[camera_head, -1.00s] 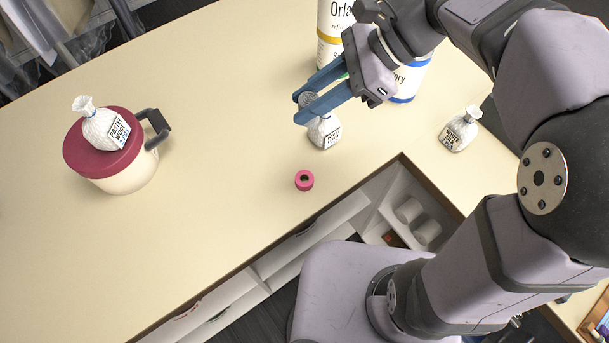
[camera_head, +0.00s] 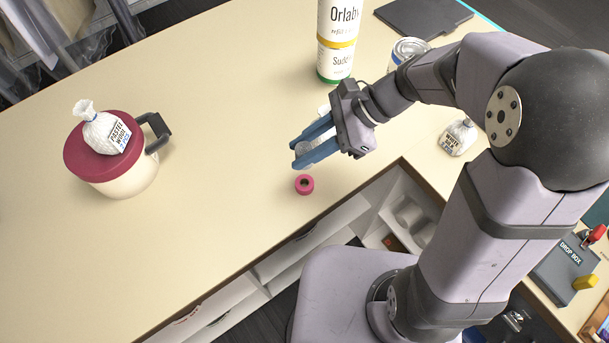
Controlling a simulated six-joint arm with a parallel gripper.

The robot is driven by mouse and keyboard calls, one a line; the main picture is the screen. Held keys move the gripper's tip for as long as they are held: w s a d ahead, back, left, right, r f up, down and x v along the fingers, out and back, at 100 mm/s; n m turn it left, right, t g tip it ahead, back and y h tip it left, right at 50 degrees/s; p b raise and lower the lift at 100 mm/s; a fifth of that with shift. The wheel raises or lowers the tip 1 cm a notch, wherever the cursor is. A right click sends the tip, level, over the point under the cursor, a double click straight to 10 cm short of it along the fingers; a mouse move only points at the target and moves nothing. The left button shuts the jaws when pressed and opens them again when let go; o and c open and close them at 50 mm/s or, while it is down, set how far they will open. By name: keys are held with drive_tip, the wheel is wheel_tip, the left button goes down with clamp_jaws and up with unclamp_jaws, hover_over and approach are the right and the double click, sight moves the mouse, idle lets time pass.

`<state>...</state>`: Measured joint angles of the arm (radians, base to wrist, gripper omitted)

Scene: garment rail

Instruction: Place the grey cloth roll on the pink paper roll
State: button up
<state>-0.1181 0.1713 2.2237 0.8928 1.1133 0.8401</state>
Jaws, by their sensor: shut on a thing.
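My gripper (camera_head: 299,153) is shut on the grey cloth roll (camera_head: 304,149), which shows between the blue fingers and is partly hidden by them. The pink paper roll (camera_head: 304,184) is a small ring with a dark hole, standing on the cream counter near its front edge. In the picture my gripper is just above the pink roll. A gap shows between the two rolls; the exact height of the grey one over the counter I cannot tell.
A white bag (camera_head: 323,108) is mostly hidden behind my gripper. Another white bag (camera_head: 458,137) lies right of it. A tall bottle (camera_head: 338,40) and a can (camera_head: 409,50) stand behind. A red-lidded pot (camera_head: 77,162) with a bag on top stands left. The counter (camera_head: 220,150) between is clear.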

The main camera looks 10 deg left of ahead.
drive_tip(key=shift+f+p, duration=0.4)
drive_tip(key=shift+f, duration=4.2)
drive_tip(key=shift+f, duration=0.15)
drive_tip(key=o, duration=1)
drive_tip(key=shift+w+d+r, duration=0.1)
drive_tip(key=shift+d+r, duration=0.05)
drive_tip(key=shift+r, duration=0.15)
drive_tip(key=b+v, duration=0.2)
drive_tip(key=v, duration=0.9)
drive_tip(key=shift+d+r, duration=0.25)
